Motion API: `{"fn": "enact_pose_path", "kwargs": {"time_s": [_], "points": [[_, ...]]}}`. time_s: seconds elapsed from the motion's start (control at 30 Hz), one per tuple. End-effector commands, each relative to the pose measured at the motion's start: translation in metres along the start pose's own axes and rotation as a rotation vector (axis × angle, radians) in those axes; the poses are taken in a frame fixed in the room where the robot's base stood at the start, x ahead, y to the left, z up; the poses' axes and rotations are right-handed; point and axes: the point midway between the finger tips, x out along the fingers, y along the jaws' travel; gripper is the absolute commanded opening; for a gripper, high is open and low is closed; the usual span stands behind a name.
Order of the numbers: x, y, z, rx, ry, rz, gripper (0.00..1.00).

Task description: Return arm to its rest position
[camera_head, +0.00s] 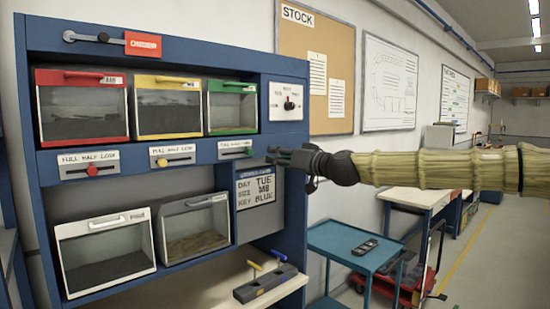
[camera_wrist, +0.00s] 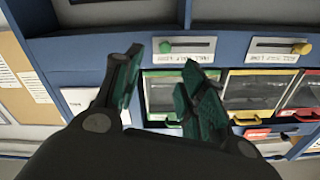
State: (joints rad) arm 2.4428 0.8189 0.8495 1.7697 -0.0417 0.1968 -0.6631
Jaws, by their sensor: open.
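My arm reaches in from the right in the head view, wrapped in a tan ribbed sleeve. My gripper (camera_head: 283,156) is dark and level with the slider row at the right side of the blue cabinet (camera_head: 300,205). In the wrist view my gripper (camera_wrist: 160,82) has its two green-padded fingers apart with nothing between them. The green slider knob (camera_wrist: 165,47) shows just beyond the fingers there; in the head view the green knob (camera_head: 250,152) is left of the gripper, at its slot's right end. I cannot tell whether they touch.
The cabinet holds red (camera_head: 82,108), yellow (camera_head: 166,107) and green (camera_head: 232,106) framed bins above, two white and grey bins below. A dial plate (camera_head: 288,102) and a sign (camera_head: 255,190) are at right. A blue cart (camera_head: 350,243) carries a dark handset. Floor at far right is clear.

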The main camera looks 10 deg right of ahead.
Motion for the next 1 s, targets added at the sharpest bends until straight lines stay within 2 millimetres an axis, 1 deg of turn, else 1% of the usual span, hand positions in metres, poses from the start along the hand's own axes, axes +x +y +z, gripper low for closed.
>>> {"fn": "enact_pose_path", "kwargs": {"time_s": [0.33,0.4,0.47,0.57,0.6,0.67,0.7,0.77,0.8,0.87,0.9,0.97,1.0], "points": [[-0.001,0.0,0.001,0.0,-0.001,0.0,0.41],[0.001,0.0,0.007,0.002,-0.008,0.001,0.41],[0.004,0.0,0.019,0.006,-0.024,0.003,0.41],[0.012,0.001,0.057,0.018,-0.07,0.011,0.41],[0.015,0.002,0.078,0.027,-0.094,0.016,0.41],[0.02,0.003,0.112,0.039,-0.135,0.026,0.41],[0.023,0.003,0.135,0.048,-0.162,0.032,0.41],[0.025,0.004,0.17,0.062,-0.204,0.042,0.41],[0.025,0.005,0.193,0.07,-0.23,0.051,0.41],[0.025,0.006,0.228,0.084,-0.273,0.061,0.41],[0.024,0.007,0.251,0.092,-0.3,0.07,0.41],[0.021,0.007,0.286,0.105,-0.341,0.082,0.41],[0.017,0.008,0.309,0.113,-0.369,0.092,0.41]]}}
